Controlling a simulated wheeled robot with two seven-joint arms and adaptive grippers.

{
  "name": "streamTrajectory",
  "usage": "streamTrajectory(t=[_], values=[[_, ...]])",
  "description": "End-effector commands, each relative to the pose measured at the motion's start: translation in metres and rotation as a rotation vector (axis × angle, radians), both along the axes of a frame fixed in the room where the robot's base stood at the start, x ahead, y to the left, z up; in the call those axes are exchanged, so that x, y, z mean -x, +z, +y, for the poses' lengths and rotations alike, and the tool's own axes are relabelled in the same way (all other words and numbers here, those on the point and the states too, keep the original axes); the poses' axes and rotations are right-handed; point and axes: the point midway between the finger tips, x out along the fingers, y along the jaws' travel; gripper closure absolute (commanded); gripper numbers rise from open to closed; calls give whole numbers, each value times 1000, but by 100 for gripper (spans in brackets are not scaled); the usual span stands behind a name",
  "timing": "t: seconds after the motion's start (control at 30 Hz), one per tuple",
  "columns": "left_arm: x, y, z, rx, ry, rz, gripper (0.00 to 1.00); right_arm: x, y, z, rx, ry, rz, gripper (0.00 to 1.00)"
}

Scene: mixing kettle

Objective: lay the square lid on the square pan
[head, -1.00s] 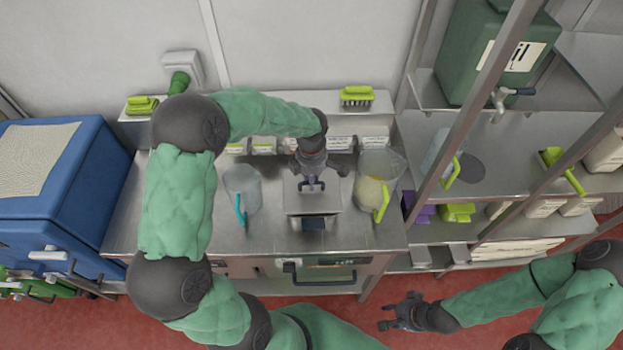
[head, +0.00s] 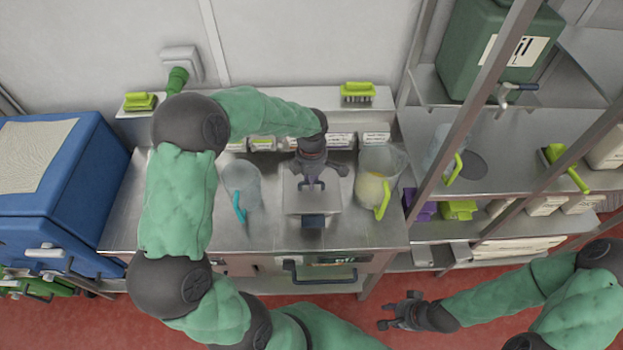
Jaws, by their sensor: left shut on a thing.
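The square metal lid (head: 298,203) is in the middle of the worktop, under my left gripper (head: 312,186). My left gripper points down and is shut on the lid's handle. The square pan is directly beneath the lid and mostly hidden by it; its dark handle (head: 313,221) sticks out toward the front. The lid looks roughly lined up with the pan, but from above I cannot tell whether they touch. My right gripper (head: 394,312) is open and empty, low over the red floor in front of the worktop.
A clear jug with a blue handle (head: 240,185) stands left of the pan. A jug with a yellow-green handle (head: 381,180) stands close on the right. Labelled containers (head: 338,140) line the back. A metal rack (head: 470,110) stands to the right.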

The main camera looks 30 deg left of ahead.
Motion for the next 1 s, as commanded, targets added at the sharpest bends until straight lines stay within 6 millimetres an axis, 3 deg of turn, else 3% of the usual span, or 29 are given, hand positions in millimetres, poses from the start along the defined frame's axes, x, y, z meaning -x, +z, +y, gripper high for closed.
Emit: streamTrajectory(t=[0.43, 0.47, 0.53, 0.77, 0.87, 1.0], values=[[0, -3, 0, -1, 0, -1, 100, 0, -4, 0, 0, 0, 0, 63], [0, -3, 0, -1, 0, -1, 72, 0, -4, 0, 0, 0, 0, 63], [0, -3, 0, -1, 0, -1, 53, 0, -4, 0, 0, 0, 0, 63], [0, -3, 0, 0, 0, 0, 53, 0, -4, 0, 0, 0, 0, 63], [0, -3, 0, 0, 0, 0, 32, 0, -4, 0, 0, 0, 0, 63], [0, -3, 0, 0, 0, 0, 30, 0, -4, 0, 0, 0, 0, 63]])
